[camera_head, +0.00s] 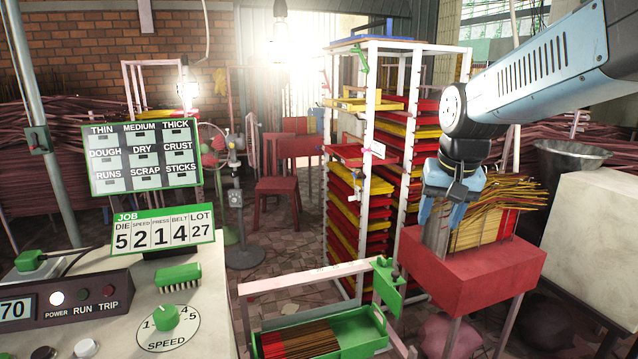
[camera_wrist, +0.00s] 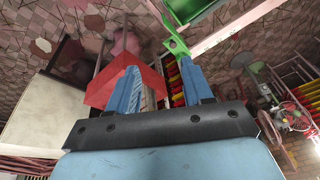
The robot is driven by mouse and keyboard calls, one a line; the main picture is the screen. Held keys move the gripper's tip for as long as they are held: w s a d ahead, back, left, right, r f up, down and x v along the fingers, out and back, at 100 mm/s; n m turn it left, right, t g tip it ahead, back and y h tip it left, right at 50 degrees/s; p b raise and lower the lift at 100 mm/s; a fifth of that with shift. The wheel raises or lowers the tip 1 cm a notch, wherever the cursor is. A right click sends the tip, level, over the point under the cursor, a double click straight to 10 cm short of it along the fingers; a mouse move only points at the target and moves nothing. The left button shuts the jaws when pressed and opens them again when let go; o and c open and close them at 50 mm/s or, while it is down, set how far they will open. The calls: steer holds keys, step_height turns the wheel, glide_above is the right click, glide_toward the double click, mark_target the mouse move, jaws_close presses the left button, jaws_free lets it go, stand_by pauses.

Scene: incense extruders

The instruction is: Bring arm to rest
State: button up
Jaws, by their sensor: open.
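My gripper (camera_head: 440,213) hangs at the right of the head view with its blue fingers pointing down, over the left part of a red stand (camera_head: 470,262). The fingers are apart in the wrist view (camera_wrist: 163,82). A grey upright piece (camera_head: 437,235) shows between and below the fingers in the head view; I cannot tell whether it touches them. The red stand also shows beyond the fingers in the wrist view (camera_wrist: 98,92). Yellow and red incense sticks (camera_head: 490,215) stand on the stand just right of my gripper.
A white rack (camera_head: 368,215) with red and yellow trays stands left of my gripper. A green tray (camera_head: 365,337) of sticks lies in front. A control panel (camera_head: 110,330) is at left, a pale block (camera_head: 595,220) and a metal bowl (camera_head: 565,155) at right. Tiled floor shows between.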

steer(key=s+n+t, duration=0.2)
steer(key=s, duration=1)
steer(key=shift+s+d+r, duration=0.35)
steer(key=shift+s+r, duration=0.05)
steer(key=shift+r, duration=0.05)
stand_by(1.3)
steer(key=shift+c, duration=0.4)
